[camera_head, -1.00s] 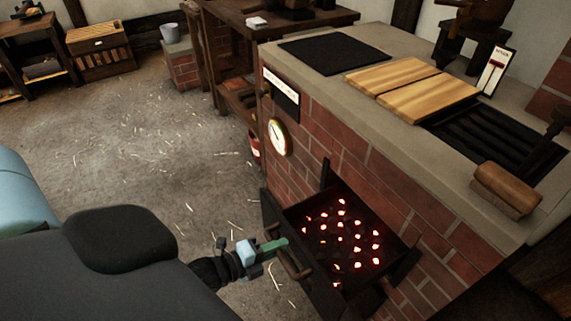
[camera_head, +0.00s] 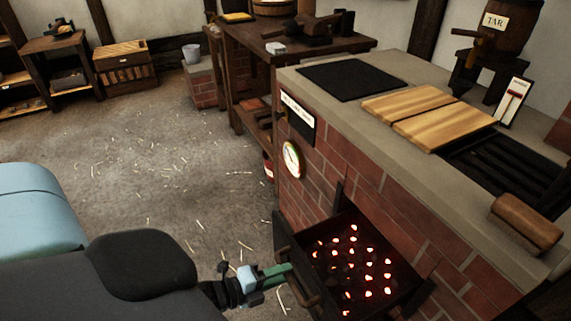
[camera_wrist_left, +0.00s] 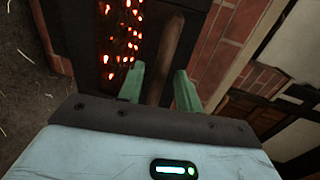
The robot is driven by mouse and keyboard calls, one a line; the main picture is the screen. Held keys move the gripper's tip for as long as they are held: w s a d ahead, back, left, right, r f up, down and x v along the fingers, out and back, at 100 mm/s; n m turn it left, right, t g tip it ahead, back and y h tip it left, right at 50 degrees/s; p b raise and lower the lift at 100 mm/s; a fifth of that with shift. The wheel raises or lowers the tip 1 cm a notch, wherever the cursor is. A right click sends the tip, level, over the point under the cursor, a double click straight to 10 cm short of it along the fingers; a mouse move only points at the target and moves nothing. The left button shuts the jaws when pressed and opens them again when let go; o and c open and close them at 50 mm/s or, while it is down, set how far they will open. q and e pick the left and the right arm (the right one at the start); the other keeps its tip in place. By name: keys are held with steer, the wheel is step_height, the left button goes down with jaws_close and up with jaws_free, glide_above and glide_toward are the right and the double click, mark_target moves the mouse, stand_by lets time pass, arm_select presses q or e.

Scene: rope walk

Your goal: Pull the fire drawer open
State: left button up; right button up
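The fire drawer (camera_head: 409,296) stands out of the brick hearth, showing glowing red coals inside; it also shows in the left wrist view (camera_wrist_left: 90,45). Its brown bar handle (camera_head: 309,291) is at the drawer front. In the left wrist view the handle (camera_wrist_left: 168,55) lies between the two green fingers. My left gripper (camera_head: 277,274) is at the handle, its fingers apart with a visible gap beside the bar; the wrist view shows it open (camera_wrist_left: 160,88). My right gripper is not in view.
The brick hearth (camera_head: 330,165) has a round gauge (camera_head: 293,160) on its side. On its top are a black plate (camera_head: 350,80), wooden boards (camera_head: 428,115) and a grate. A workbench (camera_head: 235,60) stands behind. The straw-strewn floor (camera_head: 150,165) at left is clear.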

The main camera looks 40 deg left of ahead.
arm_select(q)
steer(key=v, duration=0.5)
steer(key=shift+s+p, duration=0.3)
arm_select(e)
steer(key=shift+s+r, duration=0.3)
